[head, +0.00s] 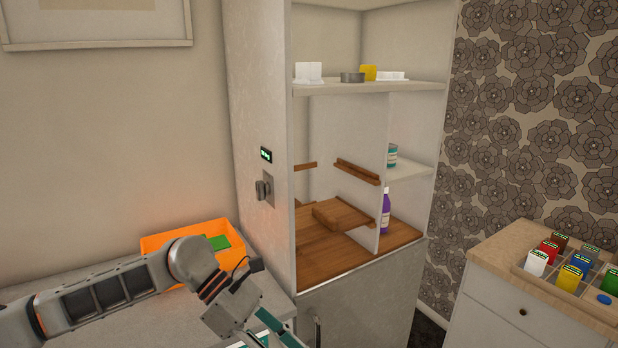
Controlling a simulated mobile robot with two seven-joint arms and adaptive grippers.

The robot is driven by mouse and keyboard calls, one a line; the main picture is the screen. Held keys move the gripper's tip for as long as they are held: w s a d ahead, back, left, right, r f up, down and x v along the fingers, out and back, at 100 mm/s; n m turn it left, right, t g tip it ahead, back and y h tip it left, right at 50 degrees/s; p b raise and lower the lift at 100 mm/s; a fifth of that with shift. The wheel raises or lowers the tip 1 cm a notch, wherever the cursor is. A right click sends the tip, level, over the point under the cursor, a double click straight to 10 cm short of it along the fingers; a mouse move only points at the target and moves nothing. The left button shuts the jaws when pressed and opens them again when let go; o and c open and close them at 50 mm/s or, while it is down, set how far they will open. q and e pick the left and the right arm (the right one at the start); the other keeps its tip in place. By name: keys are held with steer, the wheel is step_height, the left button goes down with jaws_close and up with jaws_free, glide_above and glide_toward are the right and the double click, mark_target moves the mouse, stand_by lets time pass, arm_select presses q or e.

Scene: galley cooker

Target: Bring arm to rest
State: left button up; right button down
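My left arm (110,292) comes in from the left over the grey counter and bends down at its wrist. My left gripper (262,330) is at the bottom edge, in front of the cabinet's lower door. Its fingers are partly cut off by the frame, so I cannot tell whether it is open or shut or holds anything. My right arm and gripper are not in view.
An orange bin (188,232) with a green item (218,242) stands behind my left arm. The open cabinet (250,120) holds a purple bottle (385,215) and wooden pieces. A drawer unit (490,310) at right carries a tray of coloured boxes (568,278).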

arm_select(q)
steer(key=s+d+r+n+t+h, duration=0.3)
steer(key=d+r+n+h, duration=0.2)
steer(key=d+n+h, duration=0.5)
steer(key=w+a+f+n+t+y, duration=0.1)
steer(key=w+a+f+n+t, duration=0.15)
steer(key=n+t, duration=0.5)
steer(key=w+a+f+n+t+y, duration=0.1)
steer(key=w+a+n+t, duration=0.3)
steer(key=n, duration=0.6)
steer(key=s+a+f+n+t+y, duration=0.1)
steer(key=a+f+n+t+y, duration=0.1)
steer(key=a+f+n+y, duration=0.45)
steer(key=s+a+f+n+t+y, duration=0.1)
steer(key=a+f+n+t+y, duration=0.25)
steer(key=f+n, duration=0.6)
steer(key=s+a+f+n+g+y, duration=0.2)
steer(key=s+a+f+n, duration=0.2)
steer(key=s+a+f, duration=0.2)
steer(key=s+a+f+n+g+y, duration=0.3)
steer(key=s+a+f, duration=0.2)
steer(key=s+f, duration=0.3)
step_height(320, 180, down, 3)
steer(key=shift+s+a+f+n+g+y, duration=0.1)
steer(key=shift+s+a+n+g+y, duration=0.1)
steer(key=shift+a+n+g+y, duration=0.15)
